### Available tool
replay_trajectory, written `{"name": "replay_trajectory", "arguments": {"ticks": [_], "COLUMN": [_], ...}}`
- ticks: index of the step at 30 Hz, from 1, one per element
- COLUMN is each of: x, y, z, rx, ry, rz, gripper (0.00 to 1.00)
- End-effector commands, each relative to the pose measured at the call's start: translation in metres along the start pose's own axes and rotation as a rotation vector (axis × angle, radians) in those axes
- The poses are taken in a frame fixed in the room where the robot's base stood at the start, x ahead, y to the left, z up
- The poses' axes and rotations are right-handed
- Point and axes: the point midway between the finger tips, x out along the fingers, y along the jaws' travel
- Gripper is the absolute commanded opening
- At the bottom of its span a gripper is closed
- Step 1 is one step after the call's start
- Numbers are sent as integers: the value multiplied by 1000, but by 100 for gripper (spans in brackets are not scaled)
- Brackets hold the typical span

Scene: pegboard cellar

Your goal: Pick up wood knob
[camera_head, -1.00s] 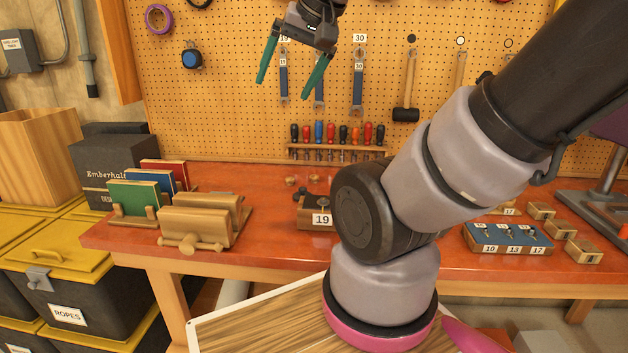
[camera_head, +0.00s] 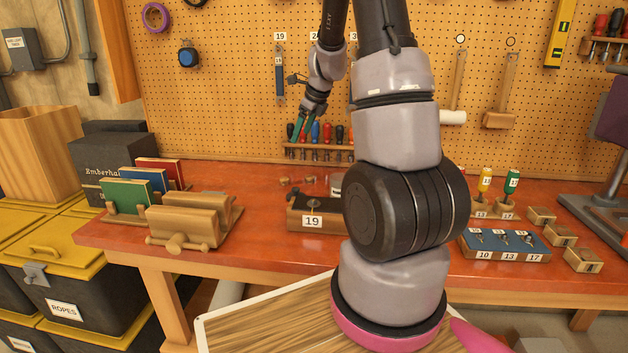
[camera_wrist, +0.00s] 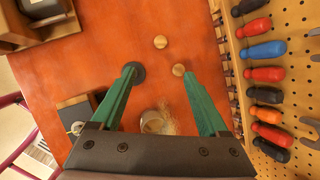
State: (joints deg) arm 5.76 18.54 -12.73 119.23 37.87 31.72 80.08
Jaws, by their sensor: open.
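In the wrist view, two round pale wood knobs lie on the red-orange bench. One wood knob (camera_wrist: 160,42) lies beyond the fingertips, and another wood knob (camera_wrist: 178,70) appears beside the right fingertip. I cannot tell which one the task means. A dark round piece (camera_wrist: 139,73) shows by the left fingertip. My gripper (camera_wrist: 158,72) is open, with green fingers spread and nothing between them. In the head view my gripper (camera_head: 304,132) points down, above the back of the bench before the screwdriver rack. The knobs are small and unclear there.
A screwdriver rack (camera_wrist: 240,95) runs close along the gripper's right side in the wrist view. A pale round container (camera_wrist: 154,122) stands below the fingers. The box labelled 19 (camera_head: 312,222), a wooden holder (camera_head: 190,222) and a blue tray (camera_head: 505,246) stand on the bench.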

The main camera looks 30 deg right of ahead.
Motion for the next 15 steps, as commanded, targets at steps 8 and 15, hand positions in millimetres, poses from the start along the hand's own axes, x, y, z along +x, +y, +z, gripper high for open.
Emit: {"name": "replay_trajectory", "arguments": {"ticks": [8,15], "x": [76,104], "y": [-40,-45], "z": [-44,-53], "rx": [391,444], "ry": [80,90], "rz": [-39,-46], "gripper": [78,78]}}
